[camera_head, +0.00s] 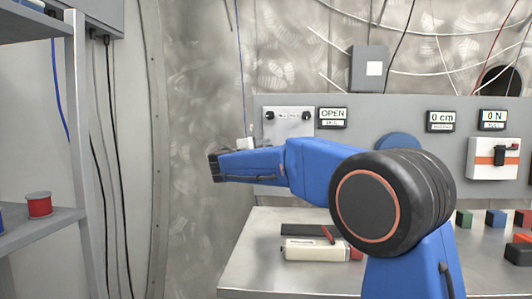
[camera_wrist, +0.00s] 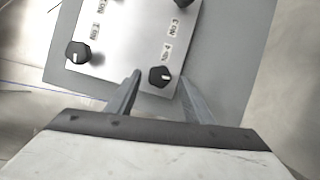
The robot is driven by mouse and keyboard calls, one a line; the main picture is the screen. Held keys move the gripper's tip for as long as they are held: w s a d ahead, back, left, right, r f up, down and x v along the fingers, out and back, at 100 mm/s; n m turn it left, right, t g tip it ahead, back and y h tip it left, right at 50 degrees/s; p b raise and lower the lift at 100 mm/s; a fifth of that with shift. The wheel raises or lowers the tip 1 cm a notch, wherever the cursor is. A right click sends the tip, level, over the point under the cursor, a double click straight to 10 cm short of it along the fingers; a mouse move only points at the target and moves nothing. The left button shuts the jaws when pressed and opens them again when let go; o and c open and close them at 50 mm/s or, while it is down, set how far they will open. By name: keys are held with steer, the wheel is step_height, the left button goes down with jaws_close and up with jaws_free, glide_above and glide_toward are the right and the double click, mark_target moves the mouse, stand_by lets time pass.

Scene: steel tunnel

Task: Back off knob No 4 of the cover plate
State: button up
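The cover plate (camera_head: 289,127) is a pale plate on the grey wall panel in the head view. Two black knobs show on its upper part; its lower part is hidden behind my arm. In the wrist view the plate (camera_wrist: 125,40) appears turned, with a black knob (camera_wrist: 159,77) near its lower right corner. Another knob (camera_wrist: 78,53) is at the left and part of a third shows at the top edge.
The grey panel also carries an OPEN display (camera_head: 332,117), two readouts and a white box with a black handle (camera_head: 493,157). Below is a steel bench (camera_head: 270,270) with a pale cylinder (camera_head: 315,250) and coloured blocks. A shelf (camera_head: 40,228) stands at the left.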

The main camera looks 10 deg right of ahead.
steer(key=v, duration=1.7)
steer(key=shift+s+a, duration=0.15)
